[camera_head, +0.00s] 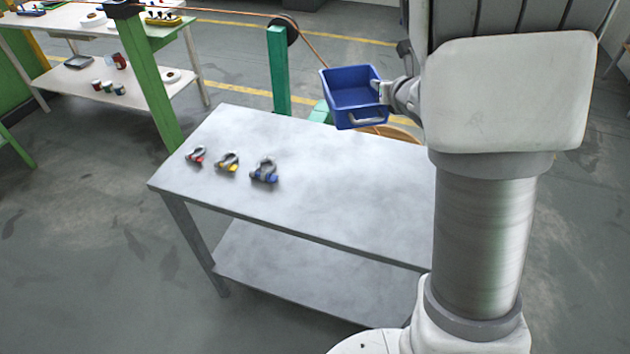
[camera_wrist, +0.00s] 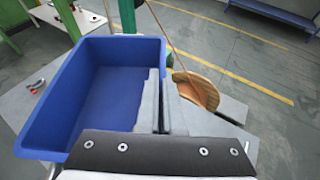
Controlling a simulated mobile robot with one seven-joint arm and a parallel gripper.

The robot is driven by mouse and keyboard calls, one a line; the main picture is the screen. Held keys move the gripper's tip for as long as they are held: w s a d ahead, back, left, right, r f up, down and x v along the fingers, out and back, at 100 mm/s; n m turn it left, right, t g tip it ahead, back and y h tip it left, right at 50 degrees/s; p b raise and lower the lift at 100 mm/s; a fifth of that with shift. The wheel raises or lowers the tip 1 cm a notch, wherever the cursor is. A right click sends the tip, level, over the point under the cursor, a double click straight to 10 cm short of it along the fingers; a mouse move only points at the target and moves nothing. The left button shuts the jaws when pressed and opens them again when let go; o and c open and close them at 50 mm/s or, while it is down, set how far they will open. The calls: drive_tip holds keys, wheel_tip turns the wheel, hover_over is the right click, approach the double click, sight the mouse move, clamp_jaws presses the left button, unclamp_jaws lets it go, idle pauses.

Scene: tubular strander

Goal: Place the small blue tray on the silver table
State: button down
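The small blue tray (camera_head: 350,97) is in the air above the far edge of the silver table (camera_head: 310,185), open side up and slightly tilted in the head view. My gripper (camera_head: 384,92) is at the tray's right side. In the wrist view, the fingers of my gripper (camera_wrist: 162,105) are closed on the tray's right wall, one inside and one outside. The empty inside of the tray (camera_wrist: 110,95) shows there too. My arm hides the right end of the silver table in the head view.
Shackles with red (camera_head: 196,156), yellow (camera_head: 227,163) and blue (camera_head: 264,171) pins lie on the table's left part. Its middle and right are clear. A green post (camera_head: 279,70) with a wheel and a wooden reel (camera_head: 392,133) stand behind. A white workbench (camera_head: 120,85) is at back left.

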drive_tip(key=s+d+f+n+g+y+b, duration=0.15)
drive_tip(key=s+d+f+b, duration=0.25)
drive_tip(key=f+b, duration=0.4)
drive_tip(key=s+d+f+n+t+y+b, duration=0.1)
drive_tip(key=s+d+f+y+b, duration=0.35)
drive_tip(key=b, duration=0.55)
drive_tip(key=w+a+f, duration=0.1)
drive_tip(key=a+f, duration=0.1)
drive_tip(key=a, duration=0.1)
drive_tip(key=w+a+f+h+b, duration=0.1)
drive_tip(key=w+a+f, duration=0.1)
drive_tip(key=a+f, duration=0.1)
drive_tip(key=w+a+f+h+b, duration=0.1)
drive_tip(key=w+a+f, duration=0.1)
drive_tip(key=a, duration=0.2)
drive_tip(key=shift+f+g, duration=0.25)
drive_tip(key=shift+f, duration=0.15)
drive_tip(key=shift+f+b, duration=0.85)
drive_tip(key=shift+f, duration=1.15)
drive_tip(key=shift+f, duration=0.2)
drive_tip(key=c, duration=1.1)
unclamp_jaws()
drive_tip(key=shift+o, duration=0.2)
drive_tip(key=shift+r, duration=0.1)
